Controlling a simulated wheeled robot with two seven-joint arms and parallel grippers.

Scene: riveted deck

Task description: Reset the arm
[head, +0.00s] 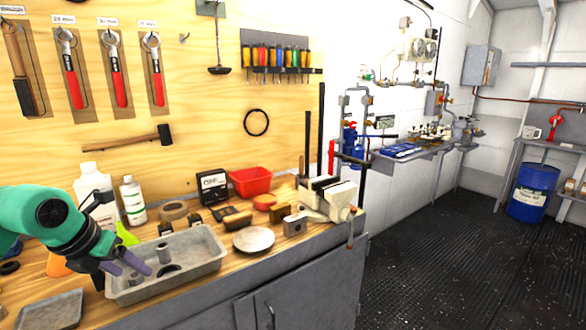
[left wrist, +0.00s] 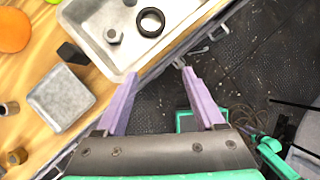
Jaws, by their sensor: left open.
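My left gripper (head: 128,264) has purple fingers and hangs at the left end of a grey metal tray (head: 205,271) on the wooden bench. In the left wrist view, my left gripper (left wrist: 158,76) is open with nothing between its fingers. Its fingertips overlap the tray's edge and the bench's front edge in that view. The tray (left wrist: 83,32) holds a black ring (left wrist: 150,20) and a nut-like metal part (left wrist: 113,36). How high the fingers are above the tray is hard to tell. My right gripper is not in view.
White bottles (head: 133,200), a red bin (head: 250,181) and a bench vise (head: 328,197) stand on the bench. A smaller grey tray (head: 52,310) lies at the left. Tools hang on the plywood wall. The dark floor (head: 450,260) at the right is clear.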

